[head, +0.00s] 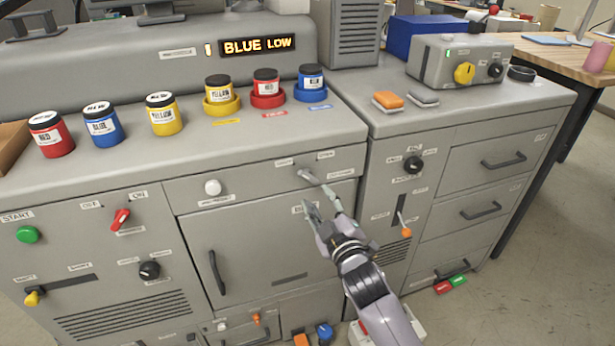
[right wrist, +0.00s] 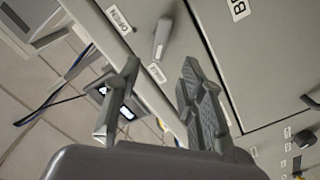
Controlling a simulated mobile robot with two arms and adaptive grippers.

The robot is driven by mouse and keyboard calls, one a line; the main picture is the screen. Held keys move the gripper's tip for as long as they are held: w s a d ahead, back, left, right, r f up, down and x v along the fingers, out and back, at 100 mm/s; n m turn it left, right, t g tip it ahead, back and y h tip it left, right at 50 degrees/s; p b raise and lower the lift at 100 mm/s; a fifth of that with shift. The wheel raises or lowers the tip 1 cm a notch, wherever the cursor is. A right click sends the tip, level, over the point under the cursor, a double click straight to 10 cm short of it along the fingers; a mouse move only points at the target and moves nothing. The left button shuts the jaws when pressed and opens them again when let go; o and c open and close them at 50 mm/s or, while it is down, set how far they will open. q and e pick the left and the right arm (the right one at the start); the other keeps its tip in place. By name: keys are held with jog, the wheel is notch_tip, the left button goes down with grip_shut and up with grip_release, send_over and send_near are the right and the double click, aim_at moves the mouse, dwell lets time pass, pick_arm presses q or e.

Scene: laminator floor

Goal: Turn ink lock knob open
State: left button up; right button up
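The ink lock knob, a grey bar-shaped handle (head: 309,177), sits on the cabinet front at the upper right of the large door, among small labels. In the right wrist view the knob (right wrist: 162,38) lies between a label reading OPEN and a second small label; its narrow end points toward the second label. My right gripper (head: 317,197) is open and empty in front of the cabinet, just below the knob. In the right wrist view its two fingers (right wrist: 158,72) are apart, with the knob beyond the tips; contact is not visible. My left gripper is out of view.
The cabinet door (head: 260,240) is shut behind my right gripper. A white round knob (head: 212,187) is left of the ink lock knob. Ink jars, including a red one (head: 50,135), stand on top. A black dial (head: 413,163) and an orange-tipped lever (head: 404,228) are to the right.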

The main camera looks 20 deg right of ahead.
aim_at(307, 178)
jog(key=w, duration=0.8)
jog(key=shift+w+a+p, duration=0.15)
jog(key=shift+w+p, duration=0.15)
jog(key=shift+w, duration=0.1)
jog(key=shift+c, duration=0.4)
grip_shut()
